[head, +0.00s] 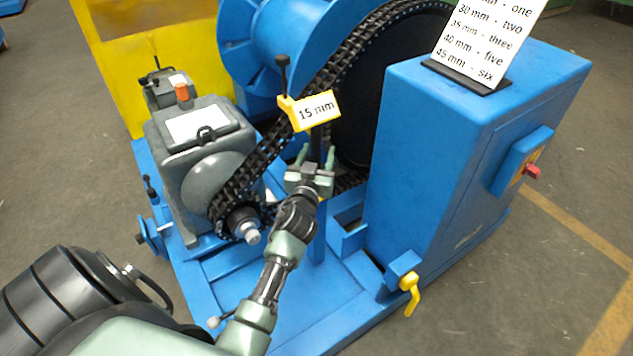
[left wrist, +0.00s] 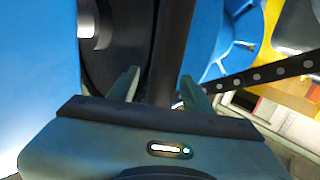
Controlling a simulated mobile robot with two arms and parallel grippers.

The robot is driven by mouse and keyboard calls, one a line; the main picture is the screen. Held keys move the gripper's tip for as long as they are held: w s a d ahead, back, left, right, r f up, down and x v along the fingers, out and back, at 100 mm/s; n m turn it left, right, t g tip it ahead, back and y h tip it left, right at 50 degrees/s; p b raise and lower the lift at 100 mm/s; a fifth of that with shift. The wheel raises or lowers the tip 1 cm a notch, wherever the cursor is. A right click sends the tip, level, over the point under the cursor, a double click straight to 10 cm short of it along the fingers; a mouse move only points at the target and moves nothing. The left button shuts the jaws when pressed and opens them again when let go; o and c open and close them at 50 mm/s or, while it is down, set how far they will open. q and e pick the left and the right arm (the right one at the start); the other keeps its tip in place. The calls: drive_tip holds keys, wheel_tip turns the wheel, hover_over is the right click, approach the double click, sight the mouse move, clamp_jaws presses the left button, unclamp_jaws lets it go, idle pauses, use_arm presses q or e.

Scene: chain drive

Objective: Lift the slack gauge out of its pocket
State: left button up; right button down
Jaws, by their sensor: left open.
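What looks like the slack gauge is a dark upright bar (head: 316,143) with a yellow piece and a white "15 mm" label (head: 315,110) beside the chain. A thin black rod with a knob (head: 283,61) rises from the yellow piece. My left gripper (head: 314,158) is open, with its fingers on either side of the dark bar, just below the label. In the left wrist view the dark bar (left wrist: 168,50) passes between the two open green fingers (left wrist: 160,92); I cannot tell whether they touch it. The gauge's lower end and its pocket are hidden behind my gripper. My right gripper is not in view.
The black chain (head: 262,155) runs from the small sprocket by the grey motor (head: 200,150) up around the big wheel. A blue cabinet (head: 430,150) with a sign (head: 485,40) stands close on the right. A yellow lever (head: 410,295) sticks out at its front corner.

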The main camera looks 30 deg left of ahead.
use_arm(q)
drive_tip(key=shift+w+a, duration=0.1)
drive_tip(key=shift+w, duration=0.1)
clamp_jaws()
idle(1.2)
drive_tip(key=shift+r, duration=0.25)
